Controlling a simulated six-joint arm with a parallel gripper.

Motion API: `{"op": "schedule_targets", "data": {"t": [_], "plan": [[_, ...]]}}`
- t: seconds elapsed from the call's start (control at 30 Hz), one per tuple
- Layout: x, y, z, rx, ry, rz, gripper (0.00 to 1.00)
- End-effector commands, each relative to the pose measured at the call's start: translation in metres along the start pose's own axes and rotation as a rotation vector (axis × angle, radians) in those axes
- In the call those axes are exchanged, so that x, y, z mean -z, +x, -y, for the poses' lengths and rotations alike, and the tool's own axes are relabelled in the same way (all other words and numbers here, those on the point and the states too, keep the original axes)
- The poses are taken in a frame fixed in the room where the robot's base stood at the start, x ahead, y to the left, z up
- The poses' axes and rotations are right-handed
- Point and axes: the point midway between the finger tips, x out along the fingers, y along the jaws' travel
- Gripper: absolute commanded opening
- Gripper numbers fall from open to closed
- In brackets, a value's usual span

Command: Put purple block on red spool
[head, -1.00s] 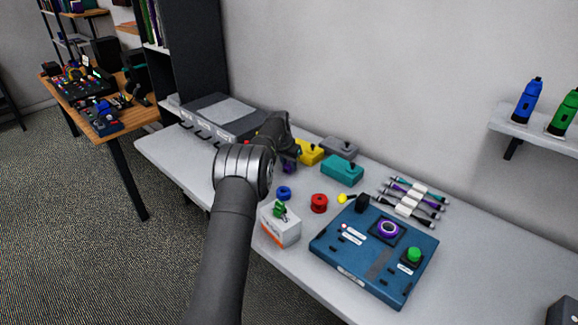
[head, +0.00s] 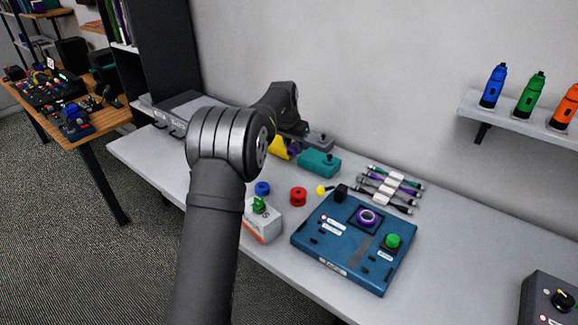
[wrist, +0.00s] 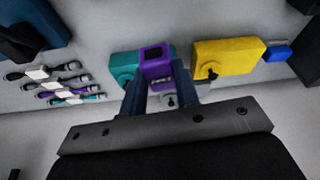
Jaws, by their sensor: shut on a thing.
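The purple block (wrist: 157,66) is between the two fingers of my gripper (wrist: 160,88) in the wrist view, and the gripper is shut on it. In the head view only a small part of the purple block (head: 294,150) shows below my wrist, beside the teal block. The fingers are mostly hidden there by my arm. The red spool (head: 298,197) stands upright on the table, nearer the front than my gripper, with nothing on it. The red spool is not seen in the wrist view.
A teal block (head: 320,163) and a yellow block (wrist: 228,57) are close to the held block. A blue spool (head: 262,188), white box (head: 264,228), blue panel (head: 340,254) and cables (head: 391,187) are around the red spool. The right of the table has free room.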

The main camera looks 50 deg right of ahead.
Motion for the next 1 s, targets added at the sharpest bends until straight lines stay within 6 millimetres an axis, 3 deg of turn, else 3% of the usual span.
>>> {"op": "schedule_targets", "data": {"t": [0.3,0.57,1.0], "plan": [[-0.045,-0.039,-0.043,-0.026,0.082,-0.001,0.06],[-0.075,-0.053,-0.064,-0.039,0.125,0.001,0.06],[-0.096,0.004,-0.066,-0.041,0.130,0.001,0.06]]}}
